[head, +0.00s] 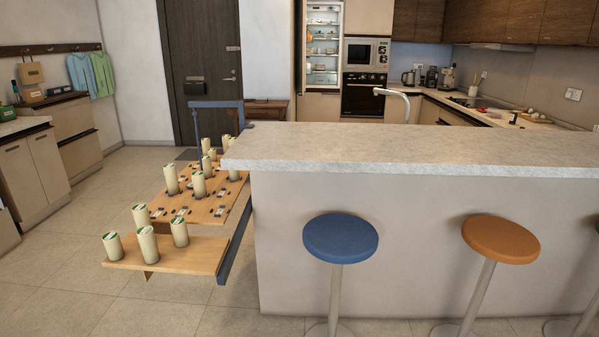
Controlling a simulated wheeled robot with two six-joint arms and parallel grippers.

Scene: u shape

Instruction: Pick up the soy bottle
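No soy bottle can be made out for certain. A small dark upright item (513,118) stands on the far right counter, near a board with food; it is too small to identify. A dark bottle-like shape (16,88) stands on the left cabinet, also too small to identify. Neither of my grippers is in the head view.
A grey stone-topped island (430,146) fills the middle and right. A blue stool (341,238) and an orange stool (500,239) stand before it. A wooden stand (195,252) with several cream cylinders adjoins its left end. Floor at left is open.

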